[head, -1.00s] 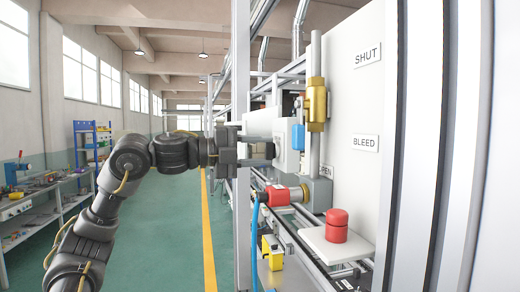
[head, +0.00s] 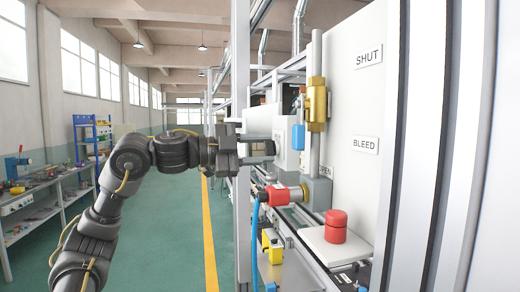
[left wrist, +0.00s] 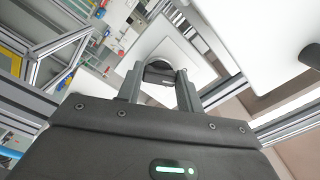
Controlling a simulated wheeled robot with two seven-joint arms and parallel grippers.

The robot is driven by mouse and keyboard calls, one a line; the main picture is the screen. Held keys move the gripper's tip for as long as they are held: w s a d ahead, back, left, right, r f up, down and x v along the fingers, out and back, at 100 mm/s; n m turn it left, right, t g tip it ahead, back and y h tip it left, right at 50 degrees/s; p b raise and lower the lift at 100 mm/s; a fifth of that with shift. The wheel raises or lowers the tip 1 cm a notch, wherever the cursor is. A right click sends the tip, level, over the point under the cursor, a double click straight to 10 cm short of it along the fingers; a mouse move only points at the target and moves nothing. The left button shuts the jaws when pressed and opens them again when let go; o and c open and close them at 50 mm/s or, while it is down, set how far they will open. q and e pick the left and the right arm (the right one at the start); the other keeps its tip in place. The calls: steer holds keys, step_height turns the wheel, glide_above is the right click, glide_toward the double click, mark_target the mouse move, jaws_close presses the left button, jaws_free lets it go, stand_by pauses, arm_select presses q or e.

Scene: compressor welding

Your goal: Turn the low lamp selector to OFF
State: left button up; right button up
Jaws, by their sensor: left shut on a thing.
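The low lamp selector shows in the left wrist view as a dark rounded knob (left wrist: 160,72) on a white panel face (left wrist: 172,48). My left gripper (left wrist: 160,84) has one finger on each side of the knob and is shut on it. In the head view the same gripper (head: 272,148) reaches in from the left against the side of a pale box (head: 290,155). My right gripper is in neither view.
A metal post (head: 241,90) stands beside my left wrist. The aisle at left is clear, beside a workbench (head: 45,205).

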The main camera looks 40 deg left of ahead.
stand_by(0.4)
arm_select(q)
steer(key=o, duration=1)
steer(key=b+v, duration=0.4)
steer(key=v, duration=0.6)
steer(key=shift+s+a, duration=0.25)
steer(key=shift+s, duration=0.05)
